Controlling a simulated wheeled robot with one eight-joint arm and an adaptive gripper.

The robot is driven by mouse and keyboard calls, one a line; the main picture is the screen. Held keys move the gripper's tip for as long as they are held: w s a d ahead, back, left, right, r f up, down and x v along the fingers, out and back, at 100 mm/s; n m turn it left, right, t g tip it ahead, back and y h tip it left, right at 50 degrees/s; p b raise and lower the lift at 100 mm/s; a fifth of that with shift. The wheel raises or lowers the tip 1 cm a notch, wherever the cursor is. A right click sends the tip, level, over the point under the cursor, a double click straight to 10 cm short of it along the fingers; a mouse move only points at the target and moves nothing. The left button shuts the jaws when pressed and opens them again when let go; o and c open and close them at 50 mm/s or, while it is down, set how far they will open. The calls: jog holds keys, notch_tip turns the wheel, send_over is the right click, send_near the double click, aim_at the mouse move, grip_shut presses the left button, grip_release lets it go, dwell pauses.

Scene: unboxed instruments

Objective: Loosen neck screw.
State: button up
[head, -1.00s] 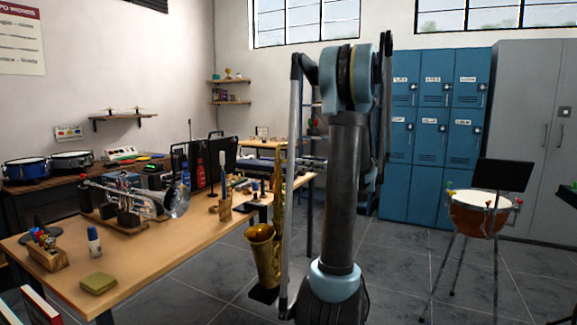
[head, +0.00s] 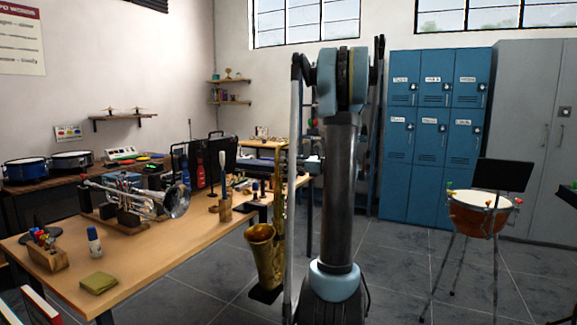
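A brass saxophone (head: 265,249) stands upright on a dark stand beside the right end of the wooden workbench. Its upper body is a narrow strip just left of my arm. The neck and its screw are too small and too covered by my arm to make out. My arm rises in the middle of the view and folds over at the top. My gripper cannot be made out; the far part of the arm is hidden behind the column. A small grey part shows between the saxophone's top and my arm, probably part of my arm.
The workbench (head: 150,236) holds a silver trumpet (head: 130,197), a wooden tool block (head: 47,258), a white bottle (head: 94,241) and a sponge (head: 99,282). A drum (head: 478,214) on a tripod stands right, before blue lockers (head: 429,150). Floor between is clear.

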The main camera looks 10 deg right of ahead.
grip_shut()
jog(key=shift+n, duration=0.8)
jog(key=shift+o, duration=0.6)
grip_release()
jog(key=shift+d, duration=0.1)
jog(key=v, duration=1.2)
jog(key=shift+f, duration=0.1)
